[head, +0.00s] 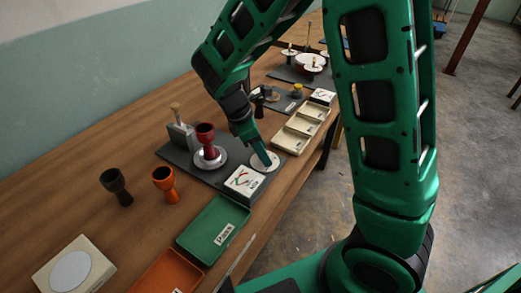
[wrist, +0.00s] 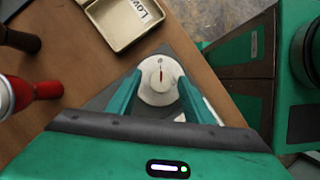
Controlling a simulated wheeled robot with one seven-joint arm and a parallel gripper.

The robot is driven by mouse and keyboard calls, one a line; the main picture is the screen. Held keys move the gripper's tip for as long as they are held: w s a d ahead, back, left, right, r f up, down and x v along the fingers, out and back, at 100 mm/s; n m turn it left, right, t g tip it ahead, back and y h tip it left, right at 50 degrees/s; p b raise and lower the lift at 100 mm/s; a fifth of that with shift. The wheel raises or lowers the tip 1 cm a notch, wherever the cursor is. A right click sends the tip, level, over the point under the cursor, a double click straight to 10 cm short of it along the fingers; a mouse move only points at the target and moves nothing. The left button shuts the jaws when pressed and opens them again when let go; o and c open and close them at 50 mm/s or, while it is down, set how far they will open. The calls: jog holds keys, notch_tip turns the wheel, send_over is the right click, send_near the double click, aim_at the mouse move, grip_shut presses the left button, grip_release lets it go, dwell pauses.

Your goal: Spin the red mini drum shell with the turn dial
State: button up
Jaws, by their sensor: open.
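The red drum shell (head: 207,137) stands upright on a round pale turntable (head: 211,158) on a dark base plate. It shows partly at the left edge of the wrist view (wrist: 40,91). The turn dial (head: 270,165) is a white disc at the plate's right end. In the wrist view the dial (wrist: 158,96) has a raised white knob with a red line. My gripper (head: 263,161) is over the dial, fingers open. In the wrist view the gripper (wrist: 160,79) has one finger on each side of the knob, with gaps visible. Whether the fingertips touch the disc is unclear.
A white gauge box (head: 243,182) stands beside the dial. A dark drum shell (head: 116,186) and an orange one (head: 165,184) stand left. A green tray (head: 213,229) and an orange tray (head: 168,273) lie nearer. Cream trays (head: 301,128) lie beyond the dial.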

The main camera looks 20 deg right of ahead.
jog(key=c, duration=1)
jog(key=shift+m, duration=0.3)
jog(key=m+g, duration=0.1)
jog(key=m, duration=0.2)
jog(key=shift+w+y, duration=0.2)
jog(key=shift+y, duration=0.1)
jog(key=m+g, duration=0.1)
jog(key=m, duration=0.2)
jog(key=m+g+y, duration=0.1)
jog(key=m, duration=0.1)
jog(key=shift+w+d+m, duration=0.15)
jog(key=shift+d+m, duration=0.05)
jog(key=shift+m, duration=0.2)
jog(key=m+y, duration=0.1)
jog(key=m, duration=0.1)
jog(key=m+y, duration=0.1)
jog(key=m, duration=0.2)
jog(key=shift+d+g, duration=0.2)
jog(key=shift+g, duration=0.2)
jog(key=shift+d+m+y, duration=0.1)
jog(key=shift+m+y, duration=0.45)
jog(key=shift+m, duration=0.8)
jog(key=shift+m+y, duration=0.55)
jog(key=shift+m, duration=0.8)
